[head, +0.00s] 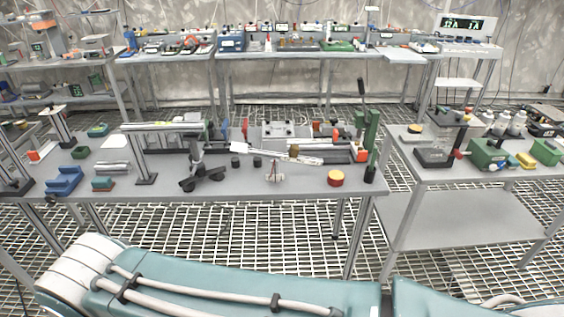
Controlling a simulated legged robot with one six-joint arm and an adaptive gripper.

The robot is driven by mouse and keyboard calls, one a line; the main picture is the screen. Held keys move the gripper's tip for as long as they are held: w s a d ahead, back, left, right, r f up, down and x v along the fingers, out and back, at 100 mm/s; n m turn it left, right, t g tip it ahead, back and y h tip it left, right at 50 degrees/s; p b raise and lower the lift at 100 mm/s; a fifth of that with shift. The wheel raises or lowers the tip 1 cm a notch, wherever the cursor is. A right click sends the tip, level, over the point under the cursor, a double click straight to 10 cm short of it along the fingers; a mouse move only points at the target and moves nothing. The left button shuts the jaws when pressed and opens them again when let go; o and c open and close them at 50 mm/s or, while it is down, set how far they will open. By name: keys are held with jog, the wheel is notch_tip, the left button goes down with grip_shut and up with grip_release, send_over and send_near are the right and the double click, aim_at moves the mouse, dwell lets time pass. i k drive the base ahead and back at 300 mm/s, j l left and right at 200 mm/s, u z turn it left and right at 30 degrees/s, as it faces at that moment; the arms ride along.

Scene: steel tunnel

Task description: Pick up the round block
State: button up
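A short round block (336,180), red on its side with a yellow top, stands on the grey workbench (320,187) near its front edge, toward the right end. Nothing covers it from this side. My teal and white arm crosses the bottom of the head view, in front of the bench. My gripper is not in view, so its opening and its distance from the block cannot be seen.
A dark upright post (370,172) stands right of the block, and a small white stand (275,172) is to its left. Black angled parts (201,180) lie farther left.

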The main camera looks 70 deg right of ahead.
aim_at(256, 161)
jog(key=z, duration=2.2)
